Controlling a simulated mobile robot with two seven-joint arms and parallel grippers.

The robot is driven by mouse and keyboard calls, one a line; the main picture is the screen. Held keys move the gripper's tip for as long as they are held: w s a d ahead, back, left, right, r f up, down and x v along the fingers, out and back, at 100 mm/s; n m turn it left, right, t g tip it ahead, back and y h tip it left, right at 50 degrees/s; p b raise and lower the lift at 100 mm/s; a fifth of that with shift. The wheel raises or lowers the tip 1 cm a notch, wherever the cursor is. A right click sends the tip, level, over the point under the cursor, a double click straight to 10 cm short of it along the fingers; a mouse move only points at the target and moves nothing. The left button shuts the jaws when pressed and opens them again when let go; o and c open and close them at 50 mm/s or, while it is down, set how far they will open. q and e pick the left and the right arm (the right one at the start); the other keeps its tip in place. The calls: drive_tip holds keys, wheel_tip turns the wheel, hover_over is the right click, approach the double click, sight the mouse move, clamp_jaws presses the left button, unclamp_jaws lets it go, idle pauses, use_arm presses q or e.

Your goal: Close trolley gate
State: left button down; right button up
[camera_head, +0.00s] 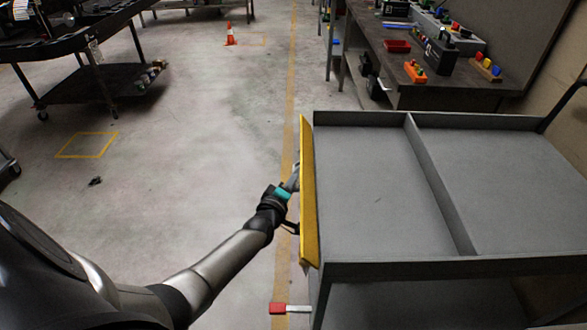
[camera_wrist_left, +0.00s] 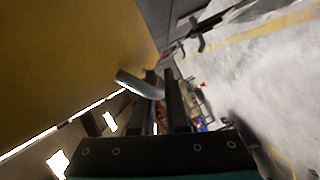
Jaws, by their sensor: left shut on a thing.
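The grey trolley (camera_head: 380,190) stands at the right in the head view, its flat top split by a divider. Its yellow gate (camera_head: 309,205) stands nearly upright along the left edge; I cannot tell whether it is latched. My left gripper (camera_head: 291,181) is at the gate's outer face, partly hidden by its own wrist. In the left wrist view the yellow gate (camera_wrist_left: 70,45) fills the upper left. There a grey metal handle (camera_wrist_left: 136,86) lies between the fingers of my left gripper (camera_wrist_left: 161,80), which is shut on it. My right gripper is not in view.
A red-tipped lever (camera_head: 279,308) sticks out low at the trolley's near left corner. A workbench (camera_head: 440,95) with tools and bins stands behind the trolley. A traffic cone (camera_head: 230,35) is far off. The floor left of the trolley is mostly clear.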

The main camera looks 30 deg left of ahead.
sight(301, 167)
use_arm(q)
drive_tip(key=shift+w+d+r+m+g+y+p, duration=0.2)
drive_tip(key=shift+r+m+g+p, duration=0.25)
drive_tip(key=shift+m+p, duration=0.75)
drive_tip(key=shift+w+d+r+m+g+y+p, duration=0.1)
drive_tip(key=shift+d+r+m+g+y+p, duration=0.35)
drive_tip(key=shift+p, duration=1.35)
drive_tip(key=shift+w+d+r+m+g+y+p, duration=0.15)
drive_tip(key=shift+r+m+g+p, duration=0.3)
drive_tip(key=shift+m+p, duration=0.8)
drive_tip(key=shift+r+n+p, duration=0.1)
drive_tip(key=shift+n+p, duration=0.2)
drive_tip(key=c, duration=1.2)
unclamp_jaws()
